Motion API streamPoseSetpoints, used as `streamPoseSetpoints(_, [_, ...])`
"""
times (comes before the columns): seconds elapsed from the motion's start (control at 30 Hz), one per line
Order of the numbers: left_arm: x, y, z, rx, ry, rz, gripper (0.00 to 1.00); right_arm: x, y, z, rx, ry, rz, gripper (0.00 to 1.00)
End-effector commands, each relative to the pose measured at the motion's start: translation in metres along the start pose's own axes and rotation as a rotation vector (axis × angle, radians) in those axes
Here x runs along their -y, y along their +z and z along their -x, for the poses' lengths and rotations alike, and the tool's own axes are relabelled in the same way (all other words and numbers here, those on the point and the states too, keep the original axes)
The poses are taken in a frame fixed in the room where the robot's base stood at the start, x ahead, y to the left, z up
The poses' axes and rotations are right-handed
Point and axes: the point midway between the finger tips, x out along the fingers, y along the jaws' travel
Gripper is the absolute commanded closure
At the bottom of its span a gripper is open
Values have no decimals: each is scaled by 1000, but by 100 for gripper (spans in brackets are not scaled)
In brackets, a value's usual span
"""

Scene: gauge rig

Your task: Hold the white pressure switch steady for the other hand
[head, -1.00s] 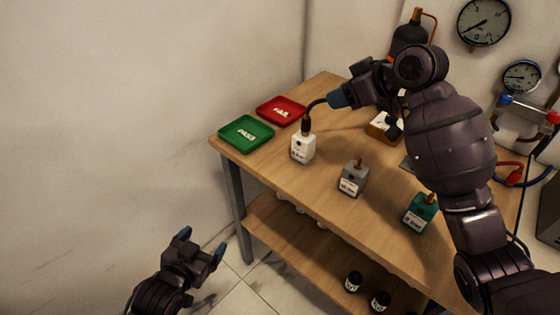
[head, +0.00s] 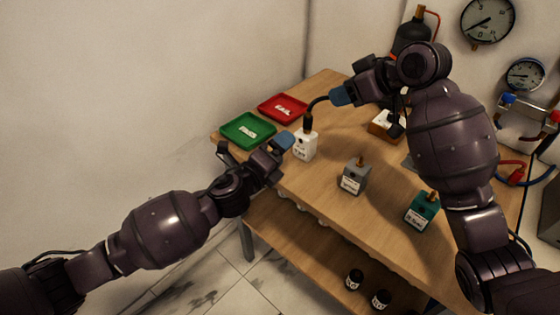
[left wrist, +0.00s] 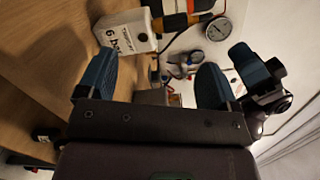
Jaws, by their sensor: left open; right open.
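In the left wrist view the switch (left wrist: 125,32) shows a "6 bar" label and lies ahead of the fingertips, nearer the left-hand finger. My left gripper (head: 254,146) is open and empty, just left of the switch; one blue fingertip appears close beside it, and contact cannot be told.
A green tray (head: 226,132) and a red tray (head: 299,110) lie behind the left gripper. A grey switch (head: 353,178) and a green switch (head: 421,212) stand along the bench (head: 325,205). Gauges hang on the wall at right.

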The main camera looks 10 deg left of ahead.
Motion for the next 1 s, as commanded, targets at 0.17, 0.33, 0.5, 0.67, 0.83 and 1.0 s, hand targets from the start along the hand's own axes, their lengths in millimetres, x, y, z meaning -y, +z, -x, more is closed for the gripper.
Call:
streamPoseSetpoints(0.17, [-17,-6,-6,-31,-13,-492,15,0,0,0,0,0,0,57])
streamPoseSetpoints(0.33, [-35,-15,-2,-43,-21,-858,15,0,0,0,0,0,0,57])
streamPoseSetpoints(0.5, [-34,-14,-2,-31,-38,-1091,15,0,0,0,0,0,0,57])
streamPoseSetpoints(0.67, [-34,-14,-2,-29,-42,-1179,15,0,0,0,0,0,0,57])
streamPoseSetpoints(0.83, [-33,-14,-10,-28,-44,-1201,15,0,0,0,0,0,0,57])
streamPoseSetpoints(1.0, [-32,-15,-32,-27,-43,-1198,15,0,0,0,0,0,0,57])
